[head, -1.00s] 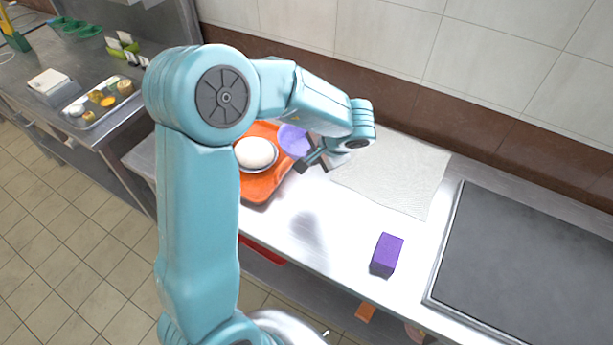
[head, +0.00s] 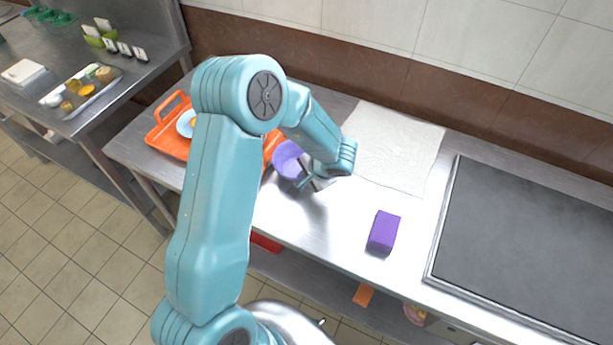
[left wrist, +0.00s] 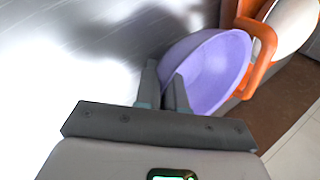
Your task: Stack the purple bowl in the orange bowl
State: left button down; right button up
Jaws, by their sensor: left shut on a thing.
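The purple bowl (head: 287,160) is above the steel counter, just right of the orange tray, in the head view. It also shows in the left wrist view (left wrist: 215,70), tilted, with its rim between the fingers. My left gripper (head: 314,181) is shut on the bowl's near right rim; its fingers (left wrist: 163,88) show in the left wrist view. I cannot make out an orange bowl; my left arm covers part of the tray. My right gripper is not in view.
The orange tray (head: 168,139) holds a pale dish (head: 185,124). A purple block (head: 384,232) lies on the counter (head: 330,225). A white cloth (head: 395,150) lies at the back, and a dark griddle (head: 530,230) is at the right. Clear counter lies in front of the cloth.

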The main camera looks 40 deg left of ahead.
pick_arm(q)
jog(key=shift+s, duration=0.1)
jog(key=c, duration=1.2)
grip_release()
